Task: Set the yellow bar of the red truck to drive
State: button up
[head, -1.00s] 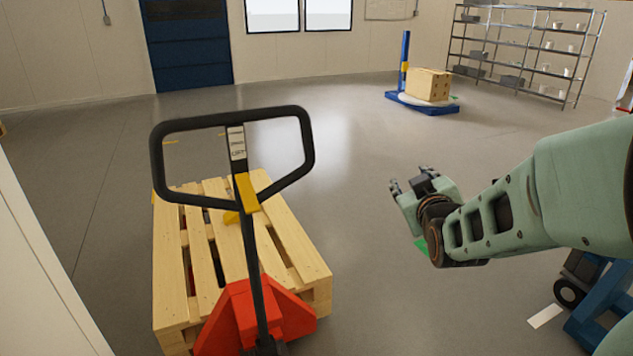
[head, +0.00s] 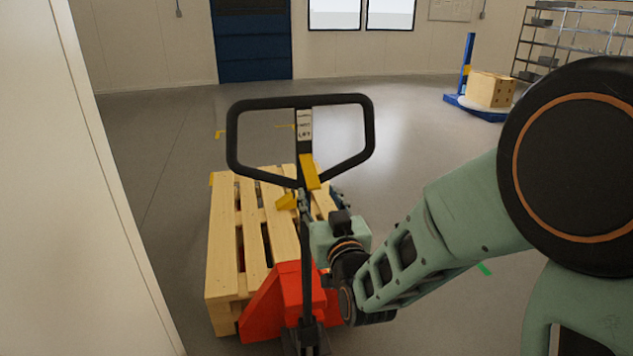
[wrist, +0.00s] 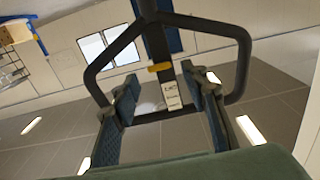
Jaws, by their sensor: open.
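The red truck (head: 262,308) is a pallet jack with a black loop handle (head: 233,140). The yellow bar (head: 309,172) sits on the stem just below the label, inside the lower part of the loop. A second yellow piece (head: 287,201) juts left below it. I cannot tell whether the fingers touch anything.
A wooden pallet (head: 222,265) lies on the truck's forks. A pale wall (head: 110,200) stands close on the left. A blue stand with a wooden box (head: 490,90) and a metal shelf (head: 580,35) are far right. The floor between is clear.

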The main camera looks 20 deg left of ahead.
aim_at(315, 187)
jog(key=shift+x, duration=3.1)
jog(key=shift+c, duration=0.7)
grip_shut()
jog(key=shift+p, duration=0.3)
